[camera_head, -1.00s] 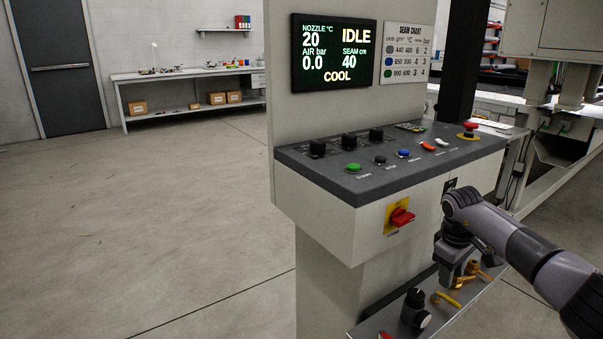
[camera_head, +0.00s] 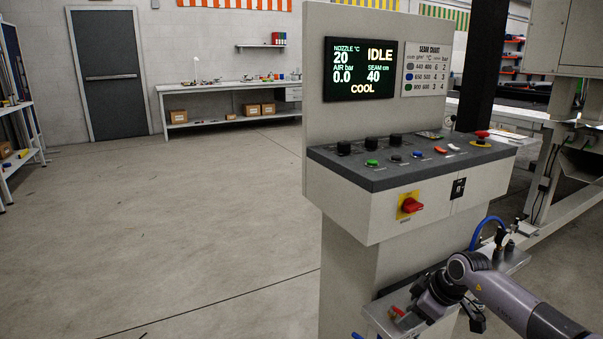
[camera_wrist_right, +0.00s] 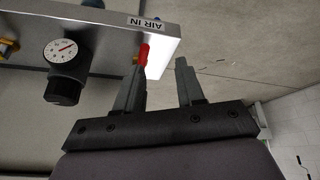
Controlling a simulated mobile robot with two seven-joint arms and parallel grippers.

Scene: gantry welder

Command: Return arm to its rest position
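My right arm comes in from the lower right in the head view, and its gripper (camera_head: 447,303) is over the near end of the low shelf on the console. In the right wrist view the two fingers (camera_wrist_right: 163,82) stand apart with nothing held between them. A red lever (camera_wrist_right: 144,53) shows just beyond the left finger, at the edge of the metal plate marked AIR IN. I cannot tell whether the finger touches it. My left gripper is not in view.
The grey console (camera_head: 385,180) carries knobs, buttons and a red switch (camera_head: 411,205). The display (camera_head: 359,71) reads IDLE and COOL. A gauge with a black knob (camera_wrist_right: 62,50) sits on the plate. Open floor (camera_head: 180,230) lies left, with a workbench (camera_head: 230,98) behind.

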